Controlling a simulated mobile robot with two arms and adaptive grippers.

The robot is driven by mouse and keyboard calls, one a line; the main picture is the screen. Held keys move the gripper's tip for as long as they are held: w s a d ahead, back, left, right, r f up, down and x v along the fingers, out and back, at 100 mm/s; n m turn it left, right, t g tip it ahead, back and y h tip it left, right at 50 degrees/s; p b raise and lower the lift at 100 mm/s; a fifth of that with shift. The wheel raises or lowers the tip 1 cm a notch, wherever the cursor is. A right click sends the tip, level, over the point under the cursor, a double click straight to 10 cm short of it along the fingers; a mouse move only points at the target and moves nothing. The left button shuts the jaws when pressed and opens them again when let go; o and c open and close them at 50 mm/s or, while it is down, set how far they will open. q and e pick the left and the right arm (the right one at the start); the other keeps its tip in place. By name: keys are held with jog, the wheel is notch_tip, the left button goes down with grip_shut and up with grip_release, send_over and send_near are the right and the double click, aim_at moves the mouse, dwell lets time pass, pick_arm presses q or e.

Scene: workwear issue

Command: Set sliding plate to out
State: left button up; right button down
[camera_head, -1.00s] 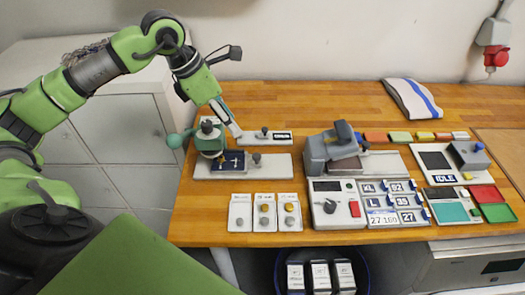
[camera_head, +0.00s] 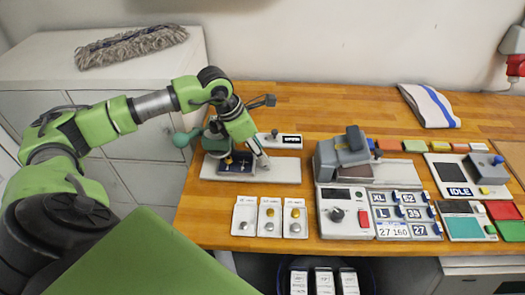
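My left gripper (camera_head: 262,164) points down at the right end of the blue plate, where a small knob stood. The gripper hides that knob, and I cannot tell whether its fingers touch or grip it. My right gripper is not in view.
A grey clamp-like device (camera_head: 343,158) stands right of the press. Three small trays (camera_head: 269,218) with buttons lie in front. Bare wood (camera_head: 330,105) lies at the back.

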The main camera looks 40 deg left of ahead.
pick_arm(q)
jog(key=shift+x, duration=1.4)
jog(key=shift+s, duration=0.1)
grip_shut()
jog(key=w+d+b, duration=0.1)
jog(key=d, duration=0.1)
jog(key=w+d, duration=0.2)
jog(key=d, duration=0.1)
jog(key=w+d+b, duration=0.1)
jog(key=d, duration=0.1)
jog(key=shift+w+d+b, duration=0.3)
jog(key=shift+w+d, duration=0.05)
jog(key=shift+s, duration=0.1)
grip_release()
jog(key=shift+d, duration=0.1)
